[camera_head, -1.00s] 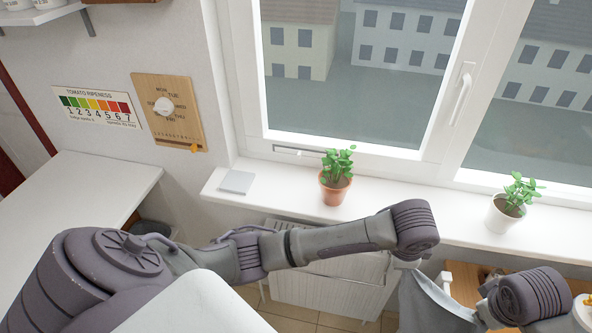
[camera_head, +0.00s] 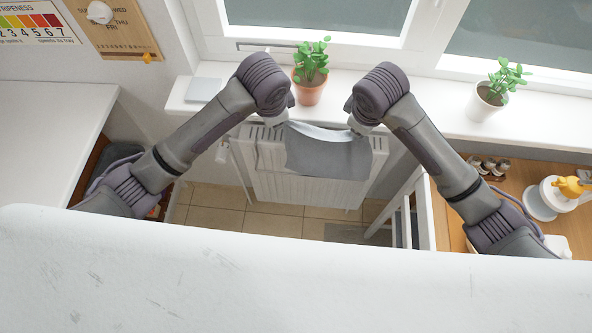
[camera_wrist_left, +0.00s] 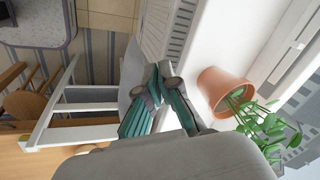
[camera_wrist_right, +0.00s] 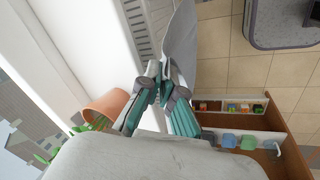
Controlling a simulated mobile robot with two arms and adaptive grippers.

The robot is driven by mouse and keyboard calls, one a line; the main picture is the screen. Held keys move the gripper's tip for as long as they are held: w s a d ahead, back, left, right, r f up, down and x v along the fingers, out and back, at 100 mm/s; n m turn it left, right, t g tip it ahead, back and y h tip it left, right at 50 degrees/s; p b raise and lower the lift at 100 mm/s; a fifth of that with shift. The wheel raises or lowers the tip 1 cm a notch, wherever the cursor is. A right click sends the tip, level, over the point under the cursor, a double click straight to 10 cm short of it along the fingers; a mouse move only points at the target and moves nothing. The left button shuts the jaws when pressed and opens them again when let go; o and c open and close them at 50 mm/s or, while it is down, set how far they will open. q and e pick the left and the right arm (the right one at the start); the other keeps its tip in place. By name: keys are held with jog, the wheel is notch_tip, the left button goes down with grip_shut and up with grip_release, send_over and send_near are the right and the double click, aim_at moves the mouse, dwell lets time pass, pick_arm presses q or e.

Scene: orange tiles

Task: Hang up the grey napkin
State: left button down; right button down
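The grey napkin (camera_head: 325,156) hangs spread out between my two grippers, its upper edge sagging a little. It hangs at the white radiator (camera_head: 262,185) under the window sill and covers part of it; whether it touches it I cannot tell. My left gripper (camera_head: 284,116) is shut on the left upper corner; the left wrist view shows its fingers (camera_wrist_left: 159,80) closed on the cloth (camera_wrist_left: 132,68). My right gripper (camera_head: 357,124) is shut on the right upper corner; the right wrist view shows its fingers (camera_wrist_right: 161,82) closed on the cloth (camera_wrist_right: 180,45).
A terracotta plant pot (camera_head: 309,90) stands on the sill (camera_head: 400,113) close behind my grippers. A white plant pot (camera_head: 484,101) stands further right. A white counter (camera_head: 45,140) is at the left.

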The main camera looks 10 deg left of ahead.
notch_tip(320, 180, down, 7)
jog(key=b, duration=0.6)
jog(key=shift+w+a+r, duration=0.15)
jog(key=shift+a+r, duration=0.05)
jog(key=shift+d, duration=0.1)
jog(key=shift+b, duration=0.3)
dwell(0.3)
